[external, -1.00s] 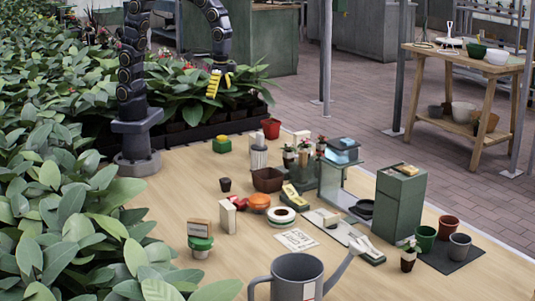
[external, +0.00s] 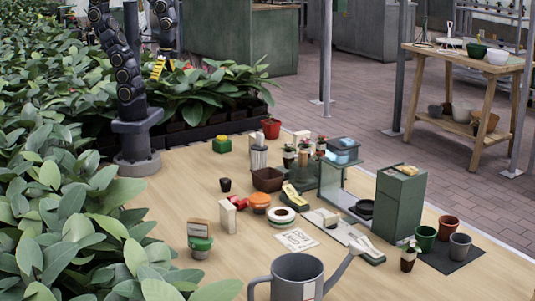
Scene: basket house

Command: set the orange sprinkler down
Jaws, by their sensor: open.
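A squat, round orange item (external: 260,201), which I take for the orange sprinkler, rests on the wooden table (external: 160,215) near its middle. A small red thing sits just left of it and a white-rimmed round item to its right. My gripper (external: 158,68), with yellow fingers, is far back at the upper left, over the plants beyond the table and well apart from the sprinkler. It is open, and I see nothing held in it. Its fingertips are small and partly hidden by my arm.
A grey watering can (external: 297,270) stands at the front. A brown container (external: 267,180), a dark green cabinet (external: 400,205) and several pots crowd the middle and right. Leafy plants (external: 50,180) line the left edge. The table's left part is mostly clear.

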